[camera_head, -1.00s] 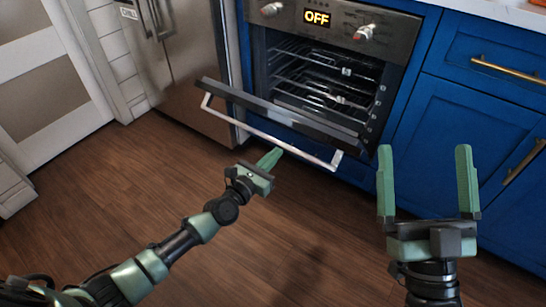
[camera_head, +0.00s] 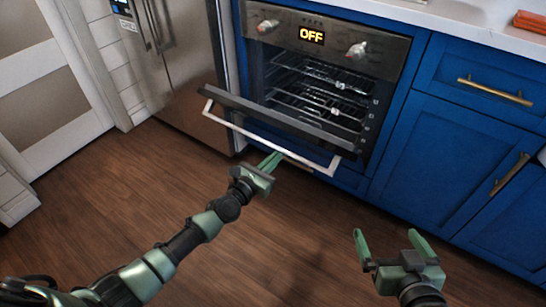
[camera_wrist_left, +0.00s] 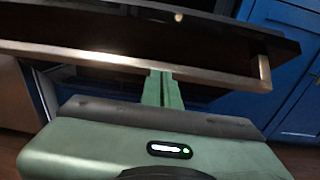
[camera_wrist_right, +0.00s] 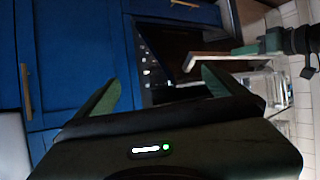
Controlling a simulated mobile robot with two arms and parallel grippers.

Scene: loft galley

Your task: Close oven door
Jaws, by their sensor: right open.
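The oven (camera_head: 312,55) is built into the blue cabinets, with its door (camera_head: 275,117) partly open and tilted outward. A pale bar handle (camera_head: 262,139) runs along the door's outer side. My left gripper (camera_head: 274,159) has its green fingers together, just under the handle's middle to right part. In the left wrist view the fingers (camera_wrist_left: 162,88) point up at the handle bar (camera_wrist_left: 100,57); whether they touch the door cannot be told. My right gripper (camera_head: 387,238) is open and empty, low above the floor, to the right of and apart from the door.
A steel fridge (camera_head: 182,75) stands left of the oven. Blue cabinets (camera_head: 440,155) with brass handles are on the right, under a pale counter (camera_head: 465,30). The wooden floor (camera_head: 120,195) in front is clear. Wire racks (camera_head: 318,100) are inside the oven.

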